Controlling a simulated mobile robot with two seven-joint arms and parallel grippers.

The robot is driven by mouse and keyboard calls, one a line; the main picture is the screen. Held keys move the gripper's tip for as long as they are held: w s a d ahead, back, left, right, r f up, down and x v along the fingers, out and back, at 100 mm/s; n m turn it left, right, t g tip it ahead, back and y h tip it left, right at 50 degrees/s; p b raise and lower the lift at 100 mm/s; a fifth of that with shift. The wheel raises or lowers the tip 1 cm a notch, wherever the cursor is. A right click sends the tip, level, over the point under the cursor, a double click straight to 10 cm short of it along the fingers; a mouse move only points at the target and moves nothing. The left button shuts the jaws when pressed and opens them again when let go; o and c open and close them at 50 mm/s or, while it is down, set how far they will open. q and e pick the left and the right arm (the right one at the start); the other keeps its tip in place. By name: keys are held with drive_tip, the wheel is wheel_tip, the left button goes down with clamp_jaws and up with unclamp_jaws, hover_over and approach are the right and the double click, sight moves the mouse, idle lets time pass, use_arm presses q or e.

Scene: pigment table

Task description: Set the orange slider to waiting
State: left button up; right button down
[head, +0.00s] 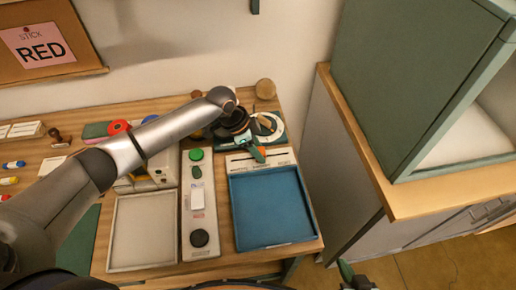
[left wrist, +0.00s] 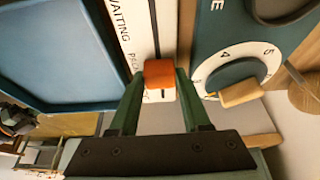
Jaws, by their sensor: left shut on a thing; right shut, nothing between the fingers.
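The orange slider (left wrist: 160,74) sits on a white labelled strip (left wrist: 128,28) in the left wrist view. My left gripper (left wrist: 156,85) is shut on it, one green finger on each side. "WAITING" reads farther up the strip; a partly covered word starting "PRO" is next to the slider, and a letter "Y" shows below it. My right gripper (head: 346,271) is shut and empty at the bottom edge, off the table.
The blue tray (head: 234,215) lies in front of the strip. A dial (left wrist: 235,78) with numbers and a wooden pointer is close beside the slider. A button panel (head: 186,220) and a pale tray (head: 113,235) stand left. A green cabinet (head: 400,70) stands right.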

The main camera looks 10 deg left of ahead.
use_arm(q)
clamp_jaws()
idle(0.8)
